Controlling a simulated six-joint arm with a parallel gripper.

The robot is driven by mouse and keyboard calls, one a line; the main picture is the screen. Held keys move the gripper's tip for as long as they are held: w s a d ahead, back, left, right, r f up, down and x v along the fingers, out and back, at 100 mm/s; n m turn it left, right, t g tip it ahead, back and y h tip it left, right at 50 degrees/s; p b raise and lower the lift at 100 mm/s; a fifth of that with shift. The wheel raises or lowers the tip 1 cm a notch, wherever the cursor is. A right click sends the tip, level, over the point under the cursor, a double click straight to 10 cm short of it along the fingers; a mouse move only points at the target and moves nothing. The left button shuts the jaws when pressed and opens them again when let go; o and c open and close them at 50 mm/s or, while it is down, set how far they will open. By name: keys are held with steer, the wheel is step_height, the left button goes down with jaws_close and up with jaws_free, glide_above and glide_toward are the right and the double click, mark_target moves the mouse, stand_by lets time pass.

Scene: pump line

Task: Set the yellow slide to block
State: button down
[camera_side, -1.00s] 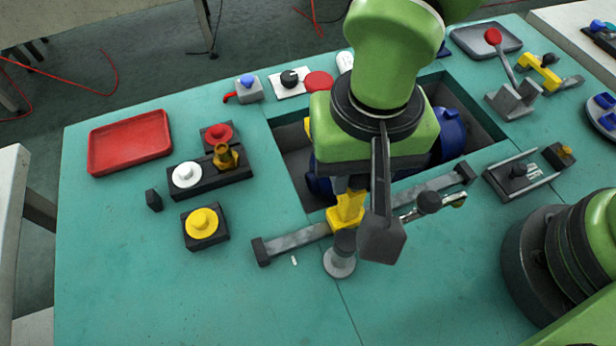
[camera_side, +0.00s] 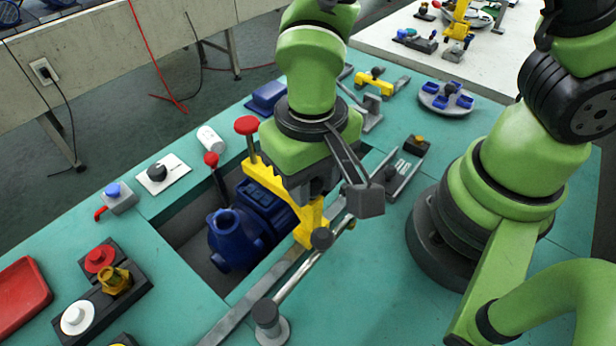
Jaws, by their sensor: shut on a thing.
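The yellow slide (camera_side: 309,218) sits on a grey flat rail (camera_side: 248,302) along the front of the pump recess. A yellow arm reaches from it up and left, over the blue pump (camera_side: 240,226), towards a red-capped post (camera_side: 247,126). My gripper (camera_side: 312,197) points down over the slide and is shut on its upper part. The housing and a dark bracket hide most of the fingers. A dark round knob (camera_side: 321,238) on a silver rod stands close in front of the slide. I see no readable position mark.
A short round pillar (camera_side: 268,318) stands at the silver rod's near end. A red-topped lever (camera_side: 211,160) rises at the recess. White, red and brass fittings (camera_side: 100,285) and a red tray (camera_side: 22,295) lie at left. Bare green table is at front centre.

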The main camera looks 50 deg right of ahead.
steer(key=c, duration=0.8)
jaws_free()
step_height(320, 180, up, 10)
steer(key=s+d+r+t, duration=0.1)
steer(key=d+r+t, duration=0.1)
steer(key=d+r, duration=0.1)
steer(key=s+d+r+t+y, duration=0.1)
steer(key=s+d+r+t, duration=0.1)
steer(key=d+r, duration=0.1)
steer(key=s+d+r+m+t+y, duration=0.1)
steer(key=d+r+t, duration=0.2)
steer(key=d+r, duration=0.1)
steer(key=shift+s+d, duration=0.4)
steer(key=shift+d, duration=0.4)
